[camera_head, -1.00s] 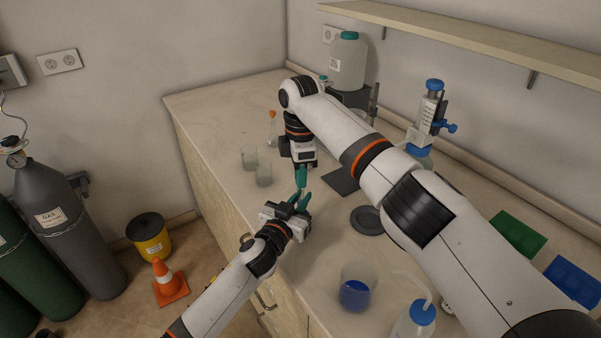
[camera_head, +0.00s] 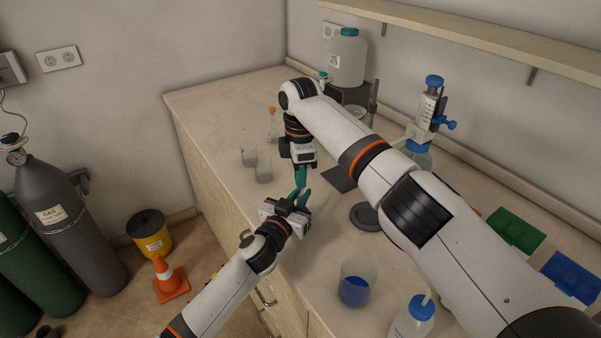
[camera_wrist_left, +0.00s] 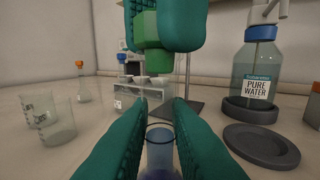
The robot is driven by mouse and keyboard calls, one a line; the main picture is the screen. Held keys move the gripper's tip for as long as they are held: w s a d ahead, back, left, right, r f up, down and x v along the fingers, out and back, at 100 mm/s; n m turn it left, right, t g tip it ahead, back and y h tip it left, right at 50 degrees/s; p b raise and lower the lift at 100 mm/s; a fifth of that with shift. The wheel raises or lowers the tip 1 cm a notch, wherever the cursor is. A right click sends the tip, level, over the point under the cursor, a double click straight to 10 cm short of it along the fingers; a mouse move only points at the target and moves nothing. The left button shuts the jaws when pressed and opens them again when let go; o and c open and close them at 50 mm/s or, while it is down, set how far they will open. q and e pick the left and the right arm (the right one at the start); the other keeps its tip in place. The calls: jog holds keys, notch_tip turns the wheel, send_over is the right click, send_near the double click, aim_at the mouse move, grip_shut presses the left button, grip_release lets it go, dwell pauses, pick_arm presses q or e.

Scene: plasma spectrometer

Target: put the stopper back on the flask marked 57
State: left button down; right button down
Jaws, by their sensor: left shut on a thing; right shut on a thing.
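My left gripper (camera_head: 302,197) is shut around the glass neck of a flask (camera_wrist_left: 160,142), which shows between its fingers (camera_wrist_left: 160,118) in the left wrist view. Bluish purple colour shows low in the neck; the body and any mark are hidden. My right gripper (camera_head: 302,178) is above the left one, pointing down. In the left wrist view it (camera_wrist_left: 155,20) is shut on a green stopper (camera_wrist_left: 152,52). The stopper hangs above the open flask mouth, with a visible gap between them in that view.
Two glass beakers (camera_head: 249,157) (camera_head: 264,172) and an orange-stoppered flask (camera_head: 272,130) stand to the left on the bench. A grey round dish (camera_head: 366,217) and a pure water bottle (camera_wrist_left: 257,75) are to the right. A beaker of blue liquid (camera_head: 355,289) stands nearer.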

jog(key=shift+s+f, duration=0.1)
jog(key=shift+f, duration=0.25)
jog(key=shift+r, duration=0.5)
jog(key=shift+r, duration=0.25)
dwell(0.4)
jog(key=shift+d+f, duration=0.1)
jog(key=shift+f, duration=0.8)
dwell(0.8)
jog(key=shift+r, duration=0.45)
jog(key=shift+r, duration=0.6)
dwell(0.8)
